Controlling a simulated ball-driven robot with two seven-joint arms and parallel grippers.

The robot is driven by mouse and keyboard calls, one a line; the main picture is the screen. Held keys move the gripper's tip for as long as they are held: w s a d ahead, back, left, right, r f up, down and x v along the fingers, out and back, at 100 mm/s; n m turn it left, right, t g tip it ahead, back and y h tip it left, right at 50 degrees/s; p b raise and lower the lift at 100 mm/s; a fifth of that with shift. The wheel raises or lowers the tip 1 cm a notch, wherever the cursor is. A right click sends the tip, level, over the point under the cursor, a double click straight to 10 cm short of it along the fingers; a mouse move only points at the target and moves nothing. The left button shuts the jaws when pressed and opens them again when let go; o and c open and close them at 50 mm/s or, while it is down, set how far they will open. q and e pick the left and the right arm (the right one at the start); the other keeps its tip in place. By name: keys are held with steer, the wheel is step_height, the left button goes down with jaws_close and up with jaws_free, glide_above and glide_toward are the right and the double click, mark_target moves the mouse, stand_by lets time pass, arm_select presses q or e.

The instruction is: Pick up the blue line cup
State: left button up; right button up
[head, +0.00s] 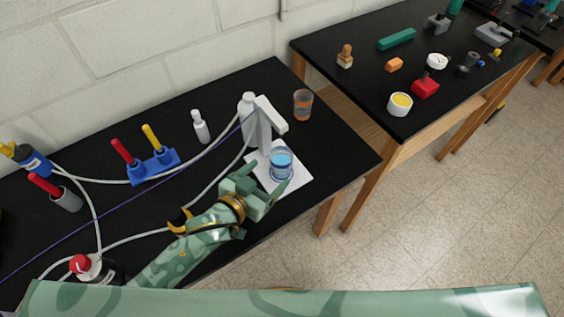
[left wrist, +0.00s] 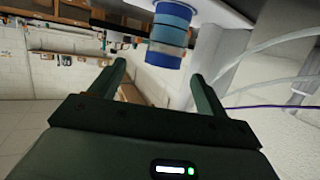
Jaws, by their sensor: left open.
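The blue line cup (head: 281,160) is a clear cup with blue bands. It stands upright on a white square plate (head: 299,182) in front of a white dispenser. My left gripper (head: 268,177) is open at the near left side of the cup, fingers pointing toward it. In the left wrist view the cup (left wrist: 170,34) shows beyond the fingertips, roughly between the two fingers (left wrist: 157,72), with nothing held. Contact with the cup cannot be told. My right gripper is not in view.
The white dispenser (head: 264,127) overhangs behind the cup. White tubes and a purple cord cross the black table on the left. A blue rack (head: 153,167) and white bottle (head: 201,127) stand left.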

mark_target(286, 153)
arm_select(q)
steer(key=x, duration=0.4)
steer(key=shift+w+d+f+b, duration=0.1)
steer(key=shift+w+f+b, duration=0.1)
steer(key=shift+w+b, duration=0.15)
steer(key=shift+w, duration=0.1)
steer(key=b+x, duration=0.1)
steer(key=x, duration=0.4)
steer(key=shift+w+r, duration=0.2)
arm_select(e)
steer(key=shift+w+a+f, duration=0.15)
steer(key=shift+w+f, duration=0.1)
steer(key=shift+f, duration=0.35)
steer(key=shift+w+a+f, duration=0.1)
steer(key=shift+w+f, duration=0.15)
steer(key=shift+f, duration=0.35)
arm_select(q)
steer(key=c, duration=1.1)
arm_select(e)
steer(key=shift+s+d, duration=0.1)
